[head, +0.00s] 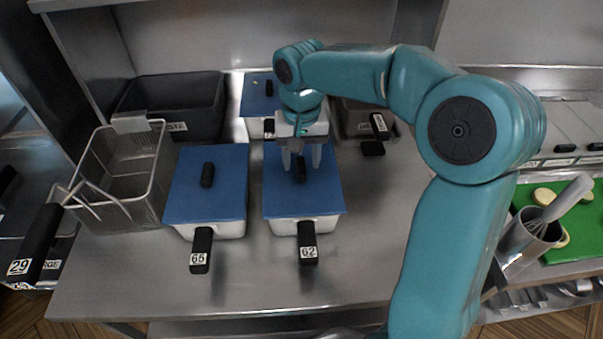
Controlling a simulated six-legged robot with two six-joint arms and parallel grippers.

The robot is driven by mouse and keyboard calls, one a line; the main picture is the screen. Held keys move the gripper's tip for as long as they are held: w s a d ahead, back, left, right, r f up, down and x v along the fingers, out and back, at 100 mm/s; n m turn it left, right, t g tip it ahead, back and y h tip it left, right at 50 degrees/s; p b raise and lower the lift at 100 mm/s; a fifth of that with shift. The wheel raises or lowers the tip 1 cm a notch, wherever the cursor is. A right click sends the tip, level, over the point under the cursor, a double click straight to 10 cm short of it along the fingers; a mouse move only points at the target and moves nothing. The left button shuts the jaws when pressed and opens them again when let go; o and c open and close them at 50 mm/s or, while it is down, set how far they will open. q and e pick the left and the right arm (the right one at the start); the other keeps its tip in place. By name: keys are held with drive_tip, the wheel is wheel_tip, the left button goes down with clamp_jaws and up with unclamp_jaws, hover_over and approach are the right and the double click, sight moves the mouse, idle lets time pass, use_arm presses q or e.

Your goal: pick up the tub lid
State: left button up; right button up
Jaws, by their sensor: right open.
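Three white tubs with blue lids stand on the steel counter. One blue lid (303,196) is on the tub with the handle tagged 62 (307,241). A second blue lid (215,191) is on the tub tagged 65 (201,248). A third blue lid (256,96) is farther back, partly hidden by my right arm. My right gripper (301,163) is open above the lid of tub 62, its fingers pointing down around that lid's dark knob (301,170). I cannot tell whether the fingers touch the knob. My left gripper is not in view.
A wire fry basket (126,183) stands at the left. A dark bin (175,103) is behind it. At the right are a metal cup with a whisk (527,240) and a green board (572,231) with round pieces. The counter's front strip (250,291) is clear.

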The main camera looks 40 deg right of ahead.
drive_tip(key=shift+w+f, duration=0.15)
drive_tip(key=shift+f, duration=0.05)
clamp_jaws()
drive_tip(key=shift+r, duration=0.1)
